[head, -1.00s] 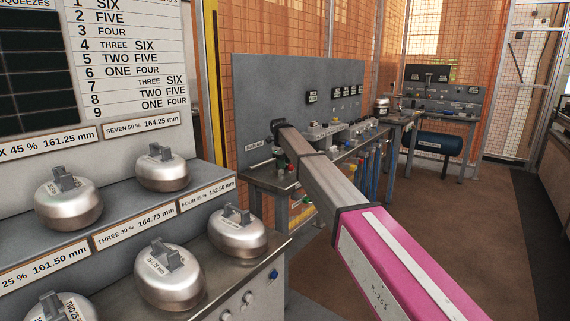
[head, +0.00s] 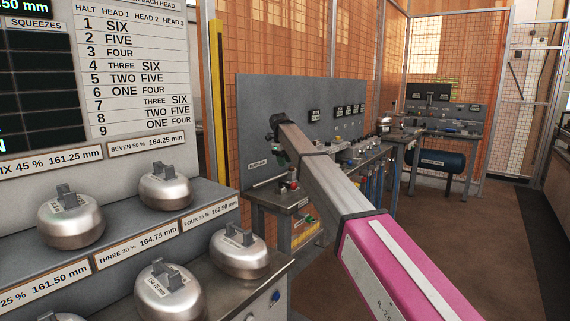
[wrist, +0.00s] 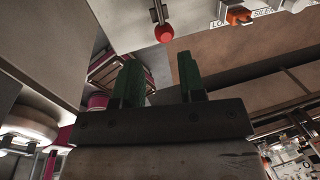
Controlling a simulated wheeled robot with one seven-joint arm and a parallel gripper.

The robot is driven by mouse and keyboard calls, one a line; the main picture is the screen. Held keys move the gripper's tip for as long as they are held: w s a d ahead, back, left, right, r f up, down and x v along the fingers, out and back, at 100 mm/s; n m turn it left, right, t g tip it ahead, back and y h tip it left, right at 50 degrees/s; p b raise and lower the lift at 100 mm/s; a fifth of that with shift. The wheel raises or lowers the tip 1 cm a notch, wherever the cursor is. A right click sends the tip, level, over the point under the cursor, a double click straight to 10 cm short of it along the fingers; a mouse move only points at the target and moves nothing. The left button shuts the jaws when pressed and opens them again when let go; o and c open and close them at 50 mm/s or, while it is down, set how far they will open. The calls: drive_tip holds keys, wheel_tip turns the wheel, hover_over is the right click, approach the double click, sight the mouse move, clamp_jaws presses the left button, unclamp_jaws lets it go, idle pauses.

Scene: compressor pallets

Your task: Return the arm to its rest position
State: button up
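My arm crosses the right half of the head view, with a pink link (head: 410,268) near the front and a grey metal link (head: 325,180) reaching away to a dark joint. In the wrist view, my gripper (wrist: 158,76) has two green fingers standing well apart. Nothing shows between them. In the head view, a small dark green part below the far end of the arm may be the gripper, but it is too small to tell its state.
A stepped stand at the left holds several silver weights (head: 166,185) behind labels. A bench with a grey panel (head: 262,110) stands behind the arm. A red knob (wrist: 164,33) shows beyond the fingers. Brown floor (head: 415,230) is clear at the right.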

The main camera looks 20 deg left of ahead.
drive_tip(key=shift+f, duration=0.1)
drive_tip(key=s+d+f+n, duration=0.3)
drive_tip(key=d+f, duration=0.5)
drive_tip(key=d, duration=0.3)
drive_tip(key=s+d+f+n+g, duration=0.1)
drive_tip(key=s+d+f+n, duration=0.25)
drive_tip(key=d+f, duration=0.6)
drive_tip(key=s+d+f+n, duration=0.2)
drive_tip(key=d+f+n, duration=0.2)
drive_tip(key=d+f, duration=0.6)
drive_tip(key=s+d+f+n, duration=0.4)
drive_tip(key=s+d, duration=0.4)
drive_tip(key=s+d+f+n, duration=0.3)
drive_tip(key=s+d+f, duration=0.1)
drive_tip(key=s+d, duration=0.5)
drive_tip(key=s+d+f+n+g, duration=0.1)
drive_tip(key=s+d+f+n, duration=0.3)
drive_tip(key=s+d, duration=0.4)
drive_tip(key=shift+s+d+f+n+y, duration=0.25)
drive_tip(key=shift+d+f+n+y, duration=0.2)
drive_tip(key=shift+d, duration=0.2)
